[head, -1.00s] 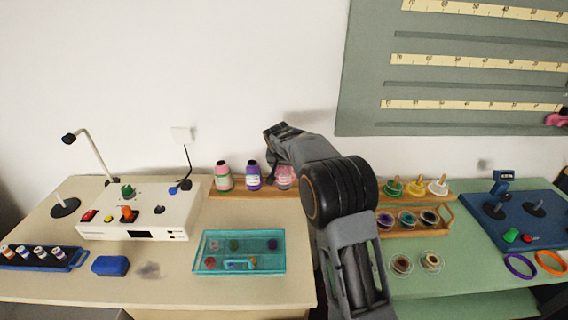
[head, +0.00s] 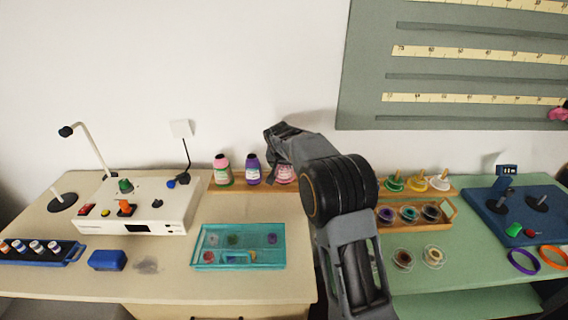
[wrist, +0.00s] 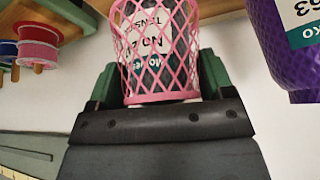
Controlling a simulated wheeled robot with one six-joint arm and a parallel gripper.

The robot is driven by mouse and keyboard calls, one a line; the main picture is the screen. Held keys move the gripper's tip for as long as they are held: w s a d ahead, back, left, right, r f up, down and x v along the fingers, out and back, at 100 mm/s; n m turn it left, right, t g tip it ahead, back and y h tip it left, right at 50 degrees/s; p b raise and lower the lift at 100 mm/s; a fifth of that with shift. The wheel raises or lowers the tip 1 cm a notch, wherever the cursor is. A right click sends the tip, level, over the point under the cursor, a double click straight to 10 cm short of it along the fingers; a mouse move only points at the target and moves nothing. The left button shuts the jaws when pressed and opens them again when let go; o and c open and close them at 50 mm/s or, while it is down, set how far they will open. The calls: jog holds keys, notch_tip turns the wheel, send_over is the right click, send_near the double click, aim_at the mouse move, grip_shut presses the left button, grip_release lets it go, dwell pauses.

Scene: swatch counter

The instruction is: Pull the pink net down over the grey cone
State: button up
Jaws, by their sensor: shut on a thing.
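The pink net (wrist: 124,60) is an open diamond mesh with a solid rim, in the wrist view, around the grey cone (wrist: 152,78). The cone shows through the mesh as dark grey with a white printed label. My gripper (wrist: 158,86) has a green finger on each side of the net, near its rim, and is shut on it. In the head view the netted cone (head: 286,174) stands at the right end of a row of cones on a wooden shelf, partly hidden by my arm.
A purple netted cone (wrist: 285,45) stands close beside in the wrist view; the head view shows it (head: 253,170) and a green cone with a pink top (head: 223,172). A teal tray (head: 200,262) and white machine (head: 150,218) sit on the bench.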

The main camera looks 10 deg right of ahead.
jog(key=o, duration=0.9)
jog(key=v, duration=1.3)
jog(key=shift+s+r+b, duration=0.1)
jog(key=shift+r+b, duration=0.2)
jog(key=shift+r, duration=0.1)
